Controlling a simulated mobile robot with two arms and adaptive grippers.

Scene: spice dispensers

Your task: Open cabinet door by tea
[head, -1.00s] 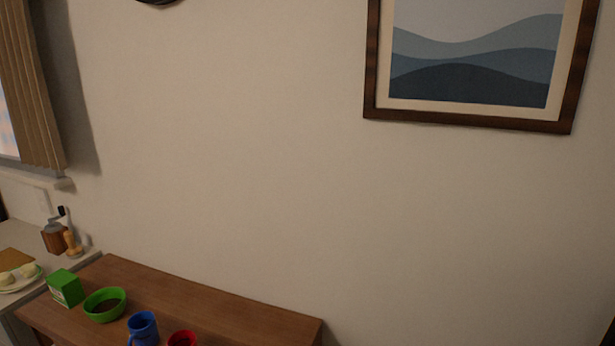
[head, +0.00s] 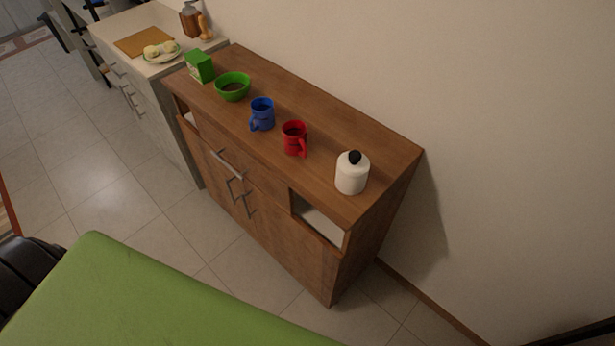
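The wooden cabinet (head: 300,235) stands against the wall in the middle of the head view. Its doors look shut, with two upright metal handles (head: 249,206) close together near the middle of the front. A horizontal handle (head: 227,164) sits on a drawer front above them. A green box (head: 200,66), which may be the tea, stands on the far left end of the cabinet top. Neither of my grippers is in view.
On the cabinet top stand a green bowl (head: 232,87), a blue mug (head: 262,114), a red mug (head: 294,139) and a white jar (head: 352,173). A green surface (head: 150,300) fills the lower left foreground. Tiled floor (head: 150,190) lies between it and the cabinet.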

